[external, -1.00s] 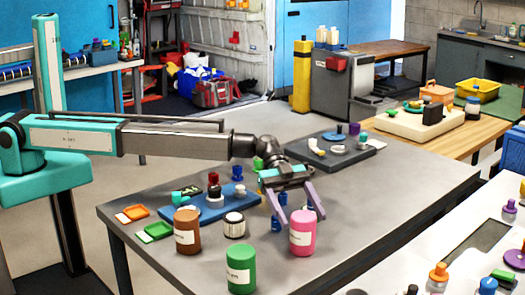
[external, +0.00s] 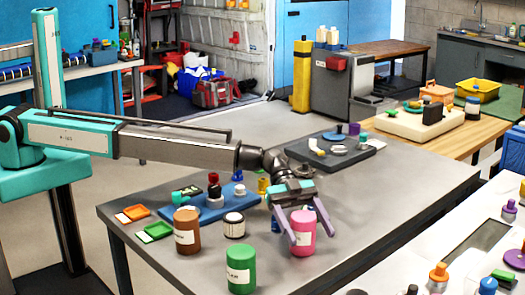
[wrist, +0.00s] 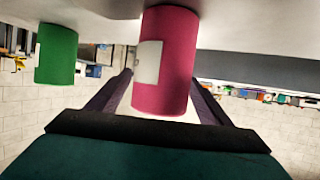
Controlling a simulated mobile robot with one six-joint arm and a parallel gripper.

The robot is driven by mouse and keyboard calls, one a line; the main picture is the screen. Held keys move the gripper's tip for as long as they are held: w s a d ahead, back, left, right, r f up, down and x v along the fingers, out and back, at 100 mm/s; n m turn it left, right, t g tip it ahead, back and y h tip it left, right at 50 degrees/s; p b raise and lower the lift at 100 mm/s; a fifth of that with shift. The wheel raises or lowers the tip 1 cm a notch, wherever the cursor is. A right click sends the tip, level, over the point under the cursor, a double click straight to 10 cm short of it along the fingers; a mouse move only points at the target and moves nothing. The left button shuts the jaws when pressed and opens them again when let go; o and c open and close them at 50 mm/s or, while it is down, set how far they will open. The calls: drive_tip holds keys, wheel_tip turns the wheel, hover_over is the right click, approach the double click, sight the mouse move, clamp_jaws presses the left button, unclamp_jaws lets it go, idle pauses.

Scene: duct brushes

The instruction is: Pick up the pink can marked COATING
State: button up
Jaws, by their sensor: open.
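The pink can (external: 303,230) stands upright on the grey table, near its front edge. In the wrist view the pink can (wrist: 165,62) appears upside down with a pale label, whose text I cannot read. My gripper (external: 312,238) is open at the can, its purple fingers pointing down and forward. In the wrist view the fingers of my gripper (wrist: 162,80) lie on either side of the can. I cannot tell whether either finger touches it.
A green can (external: 241,268), a brown can (external: 187,231) and a small white jar with a dark lid (external: 234,225) stand left of the pink can. A blue tray (external: 209,210) with parts lies behind them. The table (external: 400,215) is clear to the right.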

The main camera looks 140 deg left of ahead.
drive_tip(key=shift+w+d+f, duration=0.1)
drive_tip(key=shift+w, duration=0.15)
idle(0.3)
drive_tip(key=c, duration=1.4)
drive_tip(key=shift+r+b, duration=1.2)
drive_tip(key=shift+r, duration=3.85)
